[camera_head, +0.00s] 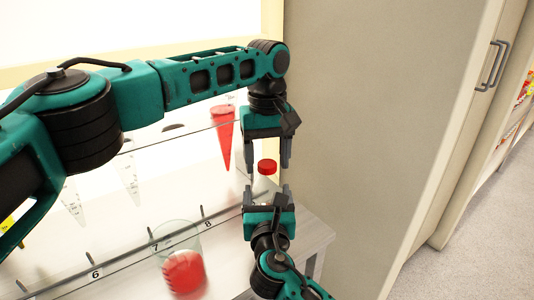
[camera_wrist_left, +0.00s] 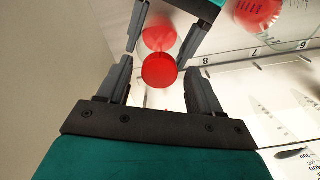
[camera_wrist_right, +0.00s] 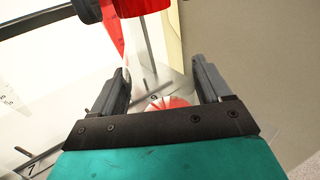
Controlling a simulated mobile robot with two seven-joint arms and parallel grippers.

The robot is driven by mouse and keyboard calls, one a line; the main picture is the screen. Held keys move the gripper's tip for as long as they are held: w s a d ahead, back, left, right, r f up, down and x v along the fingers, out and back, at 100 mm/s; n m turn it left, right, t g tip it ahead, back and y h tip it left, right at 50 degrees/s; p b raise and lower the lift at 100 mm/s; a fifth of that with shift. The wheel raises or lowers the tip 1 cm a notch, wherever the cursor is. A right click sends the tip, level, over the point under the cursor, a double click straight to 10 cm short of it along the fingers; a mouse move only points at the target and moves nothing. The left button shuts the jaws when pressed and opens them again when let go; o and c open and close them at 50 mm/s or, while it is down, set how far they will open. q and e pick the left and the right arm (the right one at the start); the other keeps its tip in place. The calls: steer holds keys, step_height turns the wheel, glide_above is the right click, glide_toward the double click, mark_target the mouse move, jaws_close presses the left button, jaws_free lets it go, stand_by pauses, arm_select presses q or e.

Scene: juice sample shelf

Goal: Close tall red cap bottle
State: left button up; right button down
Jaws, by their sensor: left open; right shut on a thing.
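A round red cap (camera_head: 267,166) sits between the facing grippers in the head view. My left gripper (camera_head: 269,155) is open, with its fingers pointing down on either side of the cap. In the left wrist view the red cap (camera_wrist_left: 159,72) lies between its spread fingers, apart from both. My right gripper (camera_head: 267,190) points up from below and is shut on a clear bottle with red contents (camera_wrist_right: 166,103). The bottle's red lower part also shows beyond the cap in the left wrist view (camera_wrist_left: 160,36). I cannot tell how tightly the cap sits on the bottle.
A clear rack shelf (camera_head: 125,255) with numbered slots lies to the left. A red-filled conical tube (camera_head: 222,132) stands behind the grippers. A clear beaker with red contents (camera_head: 183,272) is near the front. A beige cabinet wall (camera_head: 365,140) rises close on the right.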

arm_select(q)
steer(key=c, duration=1.1)
steer(key=m, duration=1.4)
steer(key=shift+m, duration=0.3)
steer(key=shift+c, duration=0.2)
steer(key=m, duration=0.3)
steer(key=shift+m, duration=0.3)
steer(key=o, duration=1.3)
steer(key=shift+c, duration=0.2)
step_height(320, 180, up, 12)
